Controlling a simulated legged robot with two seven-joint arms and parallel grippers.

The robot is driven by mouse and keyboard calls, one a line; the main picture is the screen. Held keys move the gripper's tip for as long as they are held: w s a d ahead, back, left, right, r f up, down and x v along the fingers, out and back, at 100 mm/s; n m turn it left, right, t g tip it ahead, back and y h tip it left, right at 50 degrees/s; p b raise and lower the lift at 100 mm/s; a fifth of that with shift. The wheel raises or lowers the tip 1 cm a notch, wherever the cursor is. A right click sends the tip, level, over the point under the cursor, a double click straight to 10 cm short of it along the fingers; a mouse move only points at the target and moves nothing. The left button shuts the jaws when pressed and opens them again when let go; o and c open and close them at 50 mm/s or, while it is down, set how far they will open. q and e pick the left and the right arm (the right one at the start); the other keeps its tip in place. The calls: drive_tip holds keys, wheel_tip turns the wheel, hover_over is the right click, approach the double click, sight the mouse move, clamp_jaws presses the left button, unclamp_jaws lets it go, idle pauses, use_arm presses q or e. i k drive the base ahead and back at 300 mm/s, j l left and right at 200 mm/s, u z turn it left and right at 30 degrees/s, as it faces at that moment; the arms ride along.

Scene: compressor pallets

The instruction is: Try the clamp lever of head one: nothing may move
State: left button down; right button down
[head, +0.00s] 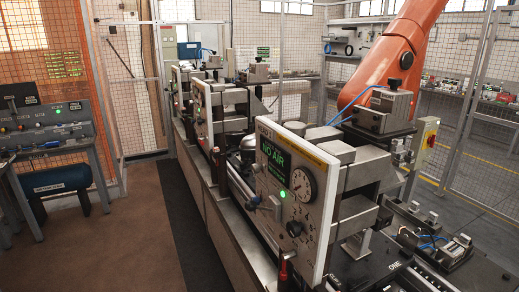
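The nearest station has a white front panel (290,190) with a label that seems to read "HEAD 1". Its dark display (274,160) shows "NO AIR" in green. A round dial gauge (303,183) sits right of the display, and a small green lamp (282,195) is lit below. A grey-blue lever (264,204) sticks out at the panel's lower left. A dark knob (295,229) is lower right, and a red-topped handle (283,268) stands at the bottom edge. I cannot tell for sure which is the clamp lever. Neither of my grippers is in view.
Similar stations (200,115) stand farther along the bench (232,222). A large orange robot arm (395,50) rises behind head one. A control console (55,135) and a blue tank (53,180) stand at left. The brown floor (150,225) between is clear. Mesh fencing surrounds the cell.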

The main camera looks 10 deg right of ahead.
sight(251, 205)
drive_tip(key=j+z, duration=0.4)
drive_tip(key=j, duration=0.2)
drive_tip(key=k+j+z, duration=0.1)
drive_tip(key=j+z, duration=0.35)
drive_tip(key=j, duration=0.15)
